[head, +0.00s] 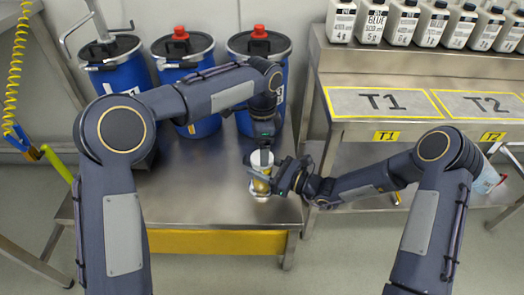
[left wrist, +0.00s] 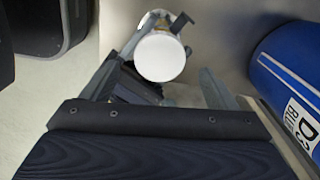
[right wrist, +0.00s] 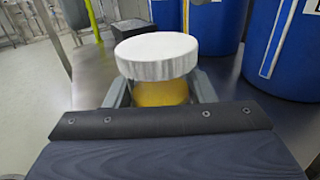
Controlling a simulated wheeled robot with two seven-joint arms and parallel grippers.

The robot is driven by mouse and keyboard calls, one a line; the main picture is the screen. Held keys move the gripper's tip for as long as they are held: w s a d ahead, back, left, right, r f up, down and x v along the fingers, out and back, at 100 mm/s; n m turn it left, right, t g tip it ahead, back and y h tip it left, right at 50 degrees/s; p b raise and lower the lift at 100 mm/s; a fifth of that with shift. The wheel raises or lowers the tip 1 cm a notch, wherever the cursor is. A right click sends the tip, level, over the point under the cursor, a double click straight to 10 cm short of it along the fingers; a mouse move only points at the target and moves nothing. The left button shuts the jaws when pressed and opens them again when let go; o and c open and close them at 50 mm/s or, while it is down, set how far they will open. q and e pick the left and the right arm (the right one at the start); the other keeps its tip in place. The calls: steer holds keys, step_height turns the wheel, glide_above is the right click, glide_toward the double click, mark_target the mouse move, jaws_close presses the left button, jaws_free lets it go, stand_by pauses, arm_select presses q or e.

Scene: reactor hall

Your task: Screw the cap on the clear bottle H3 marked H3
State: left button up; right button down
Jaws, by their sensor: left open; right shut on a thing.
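The bottle (head: 261,184) shows yellow inside and stands upright near the front right of the steel table. A wide white cap (right wrist: 156,56) sits on its top; I cannot tell how tightly. No H3 mark is readable. My right gripper (head: 268,184) comes in from the right and is shut on the bottle below the cap. Its fingers also flank the yellow body (right wrist: 160,93) in the right wrist view. My left gripper (head: 262,152) points down over the cap and is open. In the left wrist view the cap (left wrist: 160,57) lies between its fingers, apparently without contact.
Blue drums (head: 196,127), two with red tops, stand at the back of the steel table (head: 200,195). A side bench (head: 345,133) on the right has mats T1 (head: 381,114) and T2 (head: 478,97). Several white bottles (head: 403,24) stand on its shelf.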

arm_select(q)
steer(key=shift+r, duration=0.45)
steer(key=shift+c, duration=0.4)
steer(key=n, duration=0.2)
steer(key=r+n, duration=0.1)
steer(key=n, duration=0.2)
steer(key=shift+r+n, duration=0.35)
steer(key=shift+n, duration=0.05)
steer(key=n, duration=0.2)
steer(key=r+n, duration=0.1)
steer(key=n, duration=0.3)
steer(key=shift+r, duration=0.4)
steer(key=shift+f, duration=4.05)
